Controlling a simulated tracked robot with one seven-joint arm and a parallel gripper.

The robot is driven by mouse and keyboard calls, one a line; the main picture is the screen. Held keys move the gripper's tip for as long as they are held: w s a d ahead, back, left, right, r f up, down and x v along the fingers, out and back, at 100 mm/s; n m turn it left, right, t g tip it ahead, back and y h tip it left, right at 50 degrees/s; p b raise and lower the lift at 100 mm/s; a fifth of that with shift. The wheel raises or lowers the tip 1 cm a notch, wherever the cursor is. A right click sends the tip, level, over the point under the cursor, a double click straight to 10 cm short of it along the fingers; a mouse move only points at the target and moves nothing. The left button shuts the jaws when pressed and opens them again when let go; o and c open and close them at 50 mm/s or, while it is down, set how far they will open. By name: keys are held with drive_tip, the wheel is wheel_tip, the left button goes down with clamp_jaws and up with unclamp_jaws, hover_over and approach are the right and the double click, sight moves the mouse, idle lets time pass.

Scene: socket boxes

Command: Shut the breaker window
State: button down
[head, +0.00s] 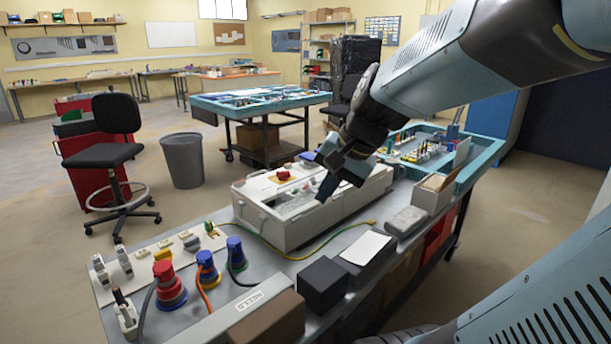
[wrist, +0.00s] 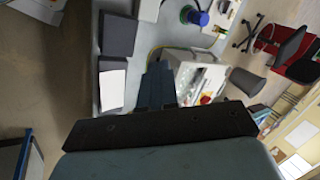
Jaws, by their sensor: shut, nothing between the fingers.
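A light grey socket box (head: 285,232) stands on the grey workbench, with a red knob (head: 283,175) on its top. A clear breaker window (head: 296,205) shows at the box's front part; my gripper partly covers it and I cannot tell how far it is open. My gripper (head: 325,192) is shut and empty, pointing down at the box top by the window; I cannot tell whether it touches. In the wrist view my gripper (wrist: 158,85) reaches to the edge of the box (wrist: 208,75), where the red knob (wrist: 206,99) also shows.
A teal tray (head: 480,165) with small parts is behind on the right.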

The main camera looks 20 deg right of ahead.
drive_tip(key=w+d+f+m+t, duration=0.25)
drive_tip(key=w+d+m, duration=0.25)
drive_tip(key=d+m, duration=0.3)
drive_tip(key=w+d+f+m+t+y, duration=0.1)
drive_tip(key=w+d+f+m+t, duration=0.15)
drive_tip(key=w+d+m, duration=0.4)
drive_tip(key=w+d+f+m+t, duration=0.2)
drive_tip(key=w+d+f+m, duration=0.15)
drive_tip(key=d+m, duration=0.6)
drive_tip(key=w+a+f, duration=0.1)
drive_tip(key=w+a, duration=0.1)
drive_tip(key=w, duration=0.3)
drive_tip(key=w+a+f, duration=0.2)
drive_tip(key=w, duration=0.4)
drive_tip(key=shift+w+a+f, duration=0.25)
drive_tip(key=shift+w+a, duration=0.05)
